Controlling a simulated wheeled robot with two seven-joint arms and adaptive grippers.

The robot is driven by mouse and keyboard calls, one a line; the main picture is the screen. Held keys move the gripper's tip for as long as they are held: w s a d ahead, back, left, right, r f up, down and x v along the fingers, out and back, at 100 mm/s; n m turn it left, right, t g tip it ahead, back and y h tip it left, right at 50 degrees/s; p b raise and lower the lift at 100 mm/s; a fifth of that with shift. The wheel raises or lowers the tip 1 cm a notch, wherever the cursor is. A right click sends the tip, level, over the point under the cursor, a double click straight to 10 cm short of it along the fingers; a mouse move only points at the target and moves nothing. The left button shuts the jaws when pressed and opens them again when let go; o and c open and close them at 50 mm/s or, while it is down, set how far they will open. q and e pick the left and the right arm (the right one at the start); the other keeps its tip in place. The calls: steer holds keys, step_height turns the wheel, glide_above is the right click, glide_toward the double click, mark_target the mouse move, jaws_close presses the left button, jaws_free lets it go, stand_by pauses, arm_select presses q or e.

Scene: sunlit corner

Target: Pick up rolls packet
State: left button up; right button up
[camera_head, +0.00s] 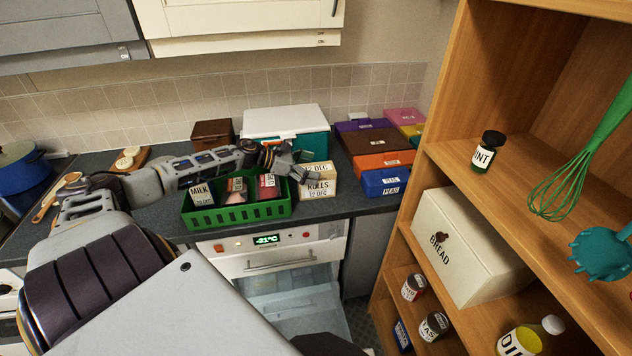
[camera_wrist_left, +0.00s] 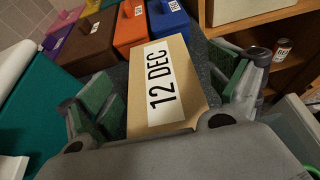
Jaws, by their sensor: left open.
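The rolls packet (camera_head: 317,188) is a tan box with white labels reading "ROLLS" and "12 DEC". It stands upright on the dark worktop, just right of the green crate. My left gripper (camera_head: 288,166) is at the packet's upper left in the head view, its fingers partly hidden by its own links. In the left wrist view the packet (camera_wrist_left: 176,117) lies between the two spread, green-padded fingers, with gaps visible beside it. The gripper is open and holds nothing. My right gripper is not in view.
The green crate (camera_head: 238,215) holds a milk carton (camera_head: 200,193) and other packets. A teal box with a white lid (camera_head: 286,122) stands behind. Coloured boxes, including a blue one (camera_head: 385,182), stand right of the packet. A wooden shelf (camera_head: 440,150) rises at the right.

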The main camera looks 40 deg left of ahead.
arm_select(q)
steer(key=c, duration=1.7)
steer(key=shift+o, duration=0.2)
steer(key=shift+r, duration=0.15)
step_height(320, 180, up, 10)
steer(key=p, duration=0.1)
stand_by(0.3)
